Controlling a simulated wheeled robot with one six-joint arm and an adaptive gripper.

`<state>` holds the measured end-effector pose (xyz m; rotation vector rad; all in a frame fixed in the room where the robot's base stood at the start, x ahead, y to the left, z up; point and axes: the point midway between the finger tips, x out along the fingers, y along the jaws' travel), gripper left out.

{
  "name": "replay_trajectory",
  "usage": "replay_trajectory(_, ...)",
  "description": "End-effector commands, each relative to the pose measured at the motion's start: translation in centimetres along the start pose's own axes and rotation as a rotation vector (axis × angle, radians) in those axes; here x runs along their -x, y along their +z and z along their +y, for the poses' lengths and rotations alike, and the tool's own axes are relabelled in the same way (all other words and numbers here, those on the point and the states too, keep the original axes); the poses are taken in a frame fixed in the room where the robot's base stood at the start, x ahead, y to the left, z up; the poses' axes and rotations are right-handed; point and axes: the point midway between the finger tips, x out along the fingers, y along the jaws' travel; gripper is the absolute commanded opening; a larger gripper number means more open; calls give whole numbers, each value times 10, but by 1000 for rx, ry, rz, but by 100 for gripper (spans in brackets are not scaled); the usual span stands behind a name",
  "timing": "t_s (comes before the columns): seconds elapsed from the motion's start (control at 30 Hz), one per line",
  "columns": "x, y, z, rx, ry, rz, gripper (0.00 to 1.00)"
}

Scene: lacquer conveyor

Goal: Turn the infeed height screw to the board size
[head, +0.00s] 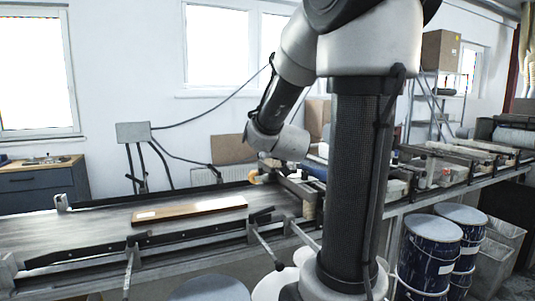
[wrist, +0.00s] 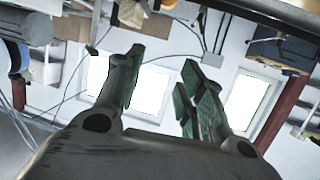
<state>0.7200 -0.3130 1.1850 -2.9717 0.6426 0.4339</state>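My gripper (wrist: 163,66) is open and empty in the wrist view, its two dark fingers with green pads spread well apart. No screw shows between them. In the head view the last visible part of my arm is above the far side of the conveyor, and the fingers cannot be made out. A brown board (head: 190,210) lies flat on the conveyor belt (head: 90,229). A small orange-yellow part (head: 255,177) sits at the machine's infeed, just below my arm's end. I cannot tell whether it is the height screw.
Black guide rails (head: 150,241) edge the belt. Blue drums (head: 430,255) stand in front of the line at right. A grey box with cables (head: 133,132) stands behind the belt. The wrist view shows bright windows (wrist: 158,93) and a cluttered shelf.

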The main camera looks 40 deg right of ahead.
Motion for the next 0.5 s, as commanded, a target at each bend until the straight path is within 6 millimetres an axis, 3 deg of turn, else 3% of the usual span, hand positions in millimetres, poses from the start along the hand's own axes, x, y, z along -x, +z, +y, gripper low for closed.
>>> replay_trajectory(0.4, 2, 2, -4, 1, -12, -14, 39)
replay_trajectory(0.5, 4, 13, -8, -2, -31, -62, 39)
